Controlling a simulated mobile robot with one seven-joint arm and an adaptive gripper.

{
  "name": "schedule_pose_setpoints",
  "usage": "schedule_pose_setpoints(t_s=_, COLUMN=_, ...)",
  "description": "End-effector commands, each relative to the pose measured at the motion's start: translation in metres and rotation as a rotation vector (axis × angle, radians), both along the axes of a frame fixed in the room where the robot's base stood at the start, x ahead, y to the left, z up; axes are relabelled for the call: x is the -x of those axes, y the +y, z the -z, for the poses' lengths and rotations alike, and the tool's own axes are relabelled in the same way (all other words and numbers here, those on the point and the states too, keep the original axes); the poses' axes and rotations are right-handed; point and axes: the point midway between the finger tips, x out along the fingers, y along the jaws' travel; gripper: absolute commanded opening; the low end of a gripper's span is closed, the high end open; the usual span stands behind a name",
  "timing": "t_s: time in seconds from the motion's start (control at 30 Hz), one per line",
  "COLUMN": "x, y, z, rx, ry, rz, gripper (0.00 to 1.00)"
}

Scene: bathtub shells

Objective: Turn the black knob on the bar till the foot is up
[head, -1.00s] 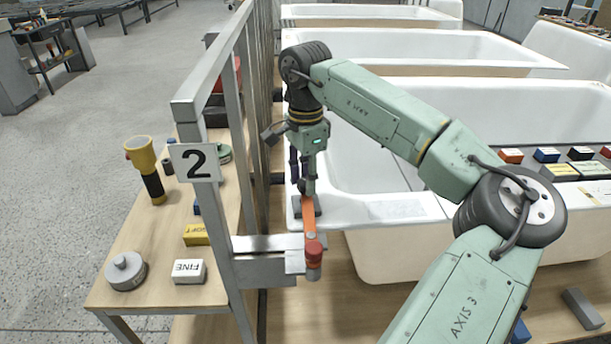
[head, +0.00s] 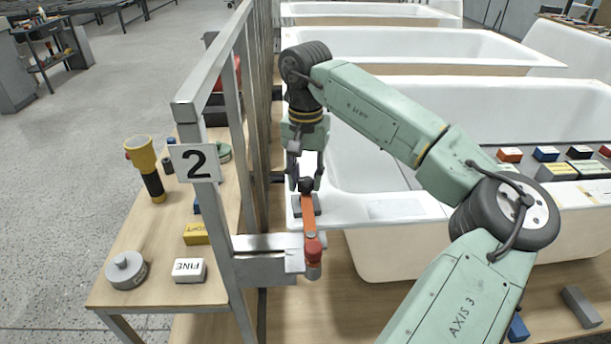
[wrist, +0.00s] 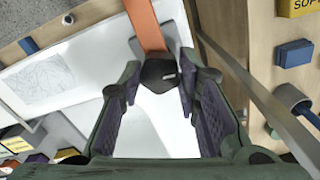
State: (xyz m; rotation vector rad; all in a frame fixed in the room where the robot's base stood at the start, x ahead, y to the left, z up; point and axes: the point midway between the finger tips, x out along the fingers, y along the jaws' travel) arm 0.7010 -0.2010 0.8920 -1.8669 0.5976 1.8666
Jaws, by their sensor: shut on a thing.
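The orange bar (head: 308,222) runs from a red pivot (head: 313,247) on a metal bracket to the tub's white rim. The black knob (head: 306,184) is at its far end and also shows in the wrist view (wrist: 160,72). My gripper (head: 306,180) points down over this end, its two fingers shut on the knob, one on each side. A grey foot (head: 297,206) shows beneath the bar's end at the rim. Its underside is hidden, so I cannot tell whether it touches the rim.
A metal frame post with a "2" sign (head: 194,162) stands left of the bar. Behind it, a wooden bench (head: 160,245) holds a yellow torch (head: 145,165), a grey weight (head: 126,270) and blocks. The white bathtub (head: 380,235) lies to the right.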

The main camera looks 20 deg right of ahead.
Motion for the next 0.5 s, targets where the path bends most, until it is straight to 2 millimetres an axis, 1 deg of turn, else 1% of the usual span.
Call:
schedule_pose_setpoints(t_s=0.2, x=-0.0001, y=0.0005, z=-0.0002, rx=-0.001, ry=-0.001, rz=-0.07, gripper=0.02)
schedule_pose_setpoints(t_s=0.5, x=0.0, y=0.0004, z=-0.0001, rx=-0.001, ry=-0.001, rz=-0.095, gripper=0.02)
